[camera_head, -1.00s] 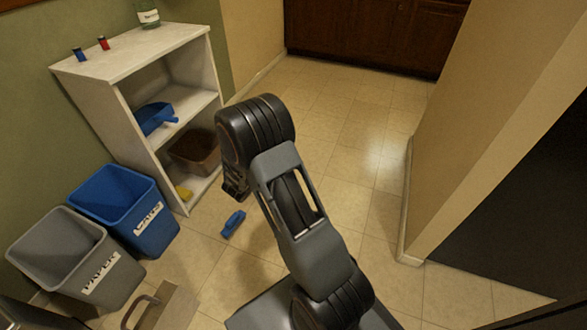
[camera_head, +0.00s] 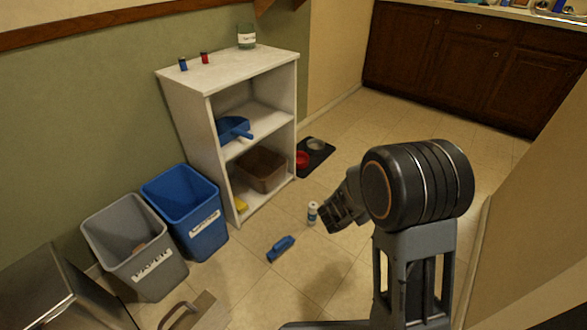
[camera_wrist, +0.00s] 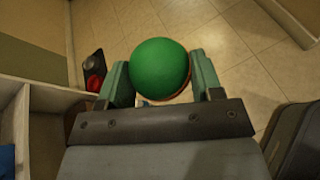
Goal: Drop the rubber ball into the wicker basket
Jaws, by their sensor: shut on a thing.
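A green rubber ball (camera_wrist: 160,66) sits between the two fingers of my gripper (camera_wrist: 160,80) in the wrist view. The fingers close on it from both sides. In the head view my gripper (camera_head: 338,215) is above the floor, right of the shelf unit, and the ball cannot be made out there. A brown basket (camera_head: 262,169), which looks like the wicker basket, stands on the lower shelf. It is open at the top, and my gripper is to its right and apart from it.
The white shelf unit (camera_head: 185,115) holds a blue dustpan (camera_head: 233,129) above the basket. A blue brush (camera_head: 281,248) and a white bottle (camera_head: 312,213) are on the floor. A dark mat with bowls (camera_head: 315,155) lies beside the shelf. Blue (camera_head: 207,237) and grey (camera_head: 160,280) bins stand left.

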